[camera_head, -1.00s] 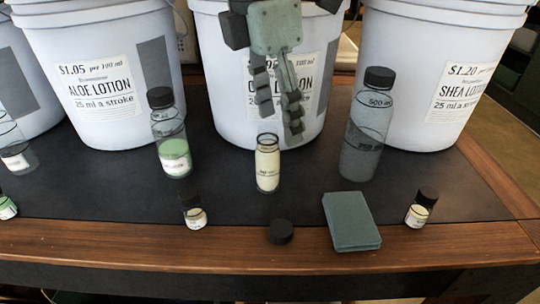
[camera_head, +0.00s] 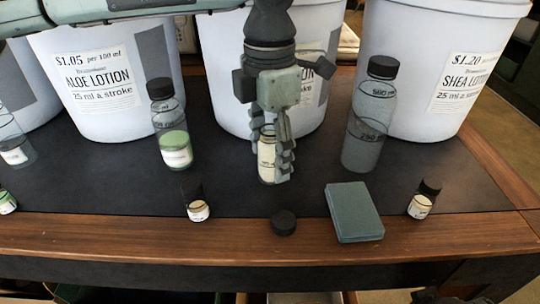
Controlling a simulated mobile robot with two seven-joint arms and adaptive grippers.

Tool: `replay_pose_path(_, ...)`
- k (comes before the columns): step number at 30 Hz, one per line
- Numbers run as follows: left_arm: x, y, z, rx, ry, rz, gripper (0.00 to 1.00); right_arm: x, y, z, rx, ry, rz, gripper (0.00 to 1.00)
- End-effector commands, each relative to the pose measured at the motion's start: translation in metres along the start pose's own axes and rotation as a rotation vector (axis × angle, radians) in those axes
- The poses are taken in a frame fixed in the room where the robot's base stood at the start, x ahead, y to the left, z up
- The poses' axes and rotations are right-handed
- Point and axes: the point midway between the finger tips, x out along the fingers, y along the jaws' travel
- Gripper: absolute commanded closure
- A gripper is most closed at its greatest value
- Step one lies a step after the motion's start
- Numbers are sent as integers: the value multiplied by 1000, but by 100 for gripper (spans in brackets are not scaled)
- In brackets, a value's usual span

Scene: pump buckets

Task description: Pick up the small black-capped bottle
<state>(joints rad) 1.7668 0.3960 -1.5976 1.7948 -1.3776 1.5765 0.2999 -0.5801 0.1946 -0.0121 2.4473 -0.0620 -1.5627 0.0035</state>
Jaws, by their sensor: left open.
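A small black-capped bottle (camera_head: 197,206) with a pale label stands at the front left of the dark mat. A second small black-capped bottle (camera_head: 422,201) stands at the front right. My left gripper (camera_head: 270,166) is open and points down at an uncapped bottle of cream lotion (camera_head: 266,162) in the middle. Its fingers partly hide that bottle; I cannot tell whether they touch it. A loose black cap (camera_head: 283,222) lies in front of it.
A capped bottle with green lotion (camera_head: 175,148) and a larger grey bottle (camera_head: 369,127) stand either side of my left gripper. A green-grey block (camera_head: 354,211) lies at the front. White buckets (camera_head: 105,85) line the back.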

Motion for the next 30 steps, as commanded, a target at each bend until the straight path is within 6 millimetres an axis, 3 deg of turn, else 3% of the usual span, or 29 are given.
replay_pose_path(4, 0, 0, 0, 0, 0, 0, 42, 0, 0, 0, 0, 0, 0, 100)
replay_pose_path(18, -1, 0, 0, 0, 0, 0, 100, 0, 0, 0, 0, -1, 0, 100)
replay_pose_path(30, -6, -1, 2, 2, 0, 0, 100, 0, 0, 0, 0, -1, 0, 100)
